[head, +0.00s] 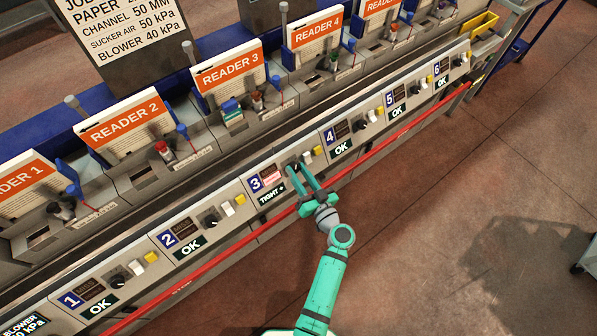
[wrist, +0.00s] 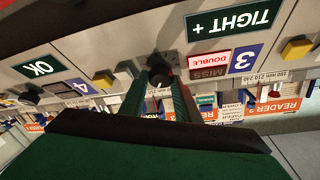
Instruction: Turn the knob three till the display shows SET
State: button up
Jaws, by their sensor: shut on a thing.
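My gripper (head: 295,168) is at station three of the long grey panel, its two green fingers shut on the dark knob three (wrist: 159,74). The wrist view is upside down and shows the knob between the fingertips. In the head view the fingers mostly hide the knob. Display three (head: 271,195) reads "TIGHT +" in white on dark green; it also shows in the wrist view (wrist: 233,20). Above it, beside the blue number 3 (head: 255,184), the DOUBLE lamp (wrist: 210,58) is lit and the MISS lamp (wrist: 208,73) looks dark.
A white switch (head: 308,157) and yellow button (head: 317,150) sit close right of knob three. Displays two (head: 190,247) and four (head: 342,148) read OK. A red rail (head: 240,245) runs along the panel front. Reader 3 (head: 228,77) stands behind.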

jog(key=m+h, duration=0.1)
jog(key=m, duration=0.2)
jog(key=m+h, duration=0.2)
jog(key=shift+s+a+m, duration=0.15)
jog(key=shift+a+m, duration=0.05)
jog(key=shift+m, duration=0.2)
jog(key=shift+r+m+h, duration=0.1)
jog(key=shift+m+h, duration=0.9)
jog(key=shift+m, duration=0.7)
jog(key=shift+a+m, duration=0.1)
jog(key=shift+m, duration=0.3)
jog(key=o, duration=1)
jog(key=shift+o, duration=0.2)
jog(key=shift+s, duration=0.1)
jog(key=v, duration=1)
jog(key=shift+s, duration=0.3)
jog(key=shift+r, duration=0.1)
